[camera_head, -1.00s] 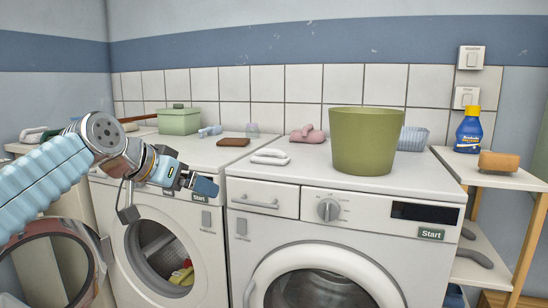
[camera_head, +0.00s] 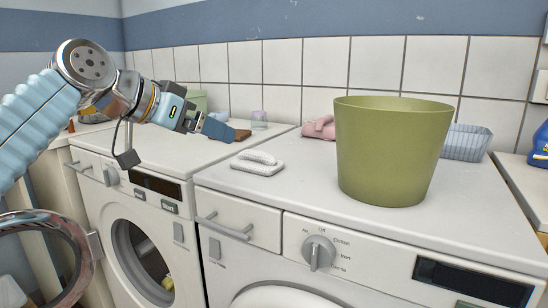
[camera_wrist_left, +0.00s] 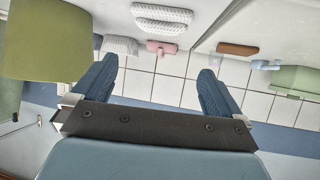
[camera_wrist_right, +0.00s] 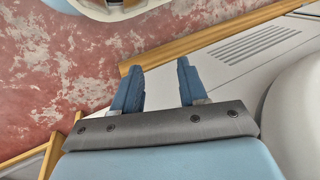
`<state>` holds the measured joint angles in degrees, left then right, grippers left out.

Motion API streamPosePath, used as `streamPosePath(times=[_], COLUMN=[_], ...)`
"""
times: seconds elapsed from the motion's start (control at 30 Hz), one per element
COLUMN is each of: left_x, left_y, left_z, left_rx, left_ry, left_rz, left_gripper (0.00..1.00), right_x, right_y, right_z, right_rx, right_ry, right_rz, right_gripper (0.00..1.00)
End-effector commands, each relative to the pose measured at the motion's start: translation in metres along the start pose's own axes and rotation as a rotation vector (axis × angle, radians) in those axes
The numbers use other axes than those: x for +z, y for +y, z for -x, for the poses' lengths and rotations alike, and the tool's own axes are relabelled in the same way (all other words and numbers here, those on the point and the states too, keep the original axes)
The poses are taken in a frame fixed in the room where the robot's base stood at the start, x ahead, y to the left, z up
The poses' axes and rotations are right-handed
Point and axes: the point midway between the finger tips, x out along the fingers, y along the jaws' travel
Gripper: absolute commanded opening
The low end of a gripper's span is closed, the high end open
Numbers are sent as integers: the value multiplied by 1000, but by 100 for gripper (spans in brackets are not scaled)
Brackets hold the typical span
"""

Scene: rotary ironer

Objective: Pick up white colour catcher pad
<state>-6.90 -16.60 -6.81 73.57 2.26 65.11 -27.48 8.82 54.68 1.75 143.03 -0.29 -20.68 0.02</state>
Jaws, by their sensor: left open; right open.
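A white textured pad (camera_head: 257,168) lies on top of the right-hand washing machine, near its left edge. It looks like two stacked white pieces. It also shows in the left wrist view (camera_wrist_left: 162,20), beyond the fingers. My left gripper (camera_head: 218,130) is in the air to the left of the pad and higher, apart from it. In the left wrist view its fingers (camera_wrist_left: 154,85) are spread with nothing between them. My right gripper (camera_wrist_right: 158,85) shows only in the right wrist view, open and empty, above the floor beside a white machine.
A green bucket (camera_head: 392,150) stands to the right of the pad. A pink item (camera_head: 320,127) and a light blue basket (camera_head: 467,143) are behind. A brown block (camera_head: 242,135) lies on the left machine. A blue bottle (camera_head: 541,148) stands at far right. The machine top around the pad is clear.

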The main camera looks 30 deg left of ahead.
Motion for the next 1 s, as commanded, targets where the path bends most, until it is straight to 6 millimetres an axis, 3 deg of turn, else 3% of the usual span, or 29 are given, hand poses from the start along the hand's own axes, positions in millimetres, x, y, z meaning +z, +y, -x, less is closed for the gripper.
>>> streamPosePath(times=[0.4,0.57,0.83,1.0], left_x=[1,2,6,6], left_y=[0,0,1,1], left_z=[-76,-88,-128,-137], left_rx=[2,1,2,0], left_ry=[-3,-2,-3,-1], left_rz=[1,0,0,1], left_gripper=[100,100,100,100], right_x=[0,0,0,0], right_y=[0,0,-1,-2], right_z=[-1,0,3,3], right_rx=[0,0,0,0], right_ry=[-1,-1,-1,-1], right_rz=[0,0,0,1], right_gripper=[43,43,43,43])
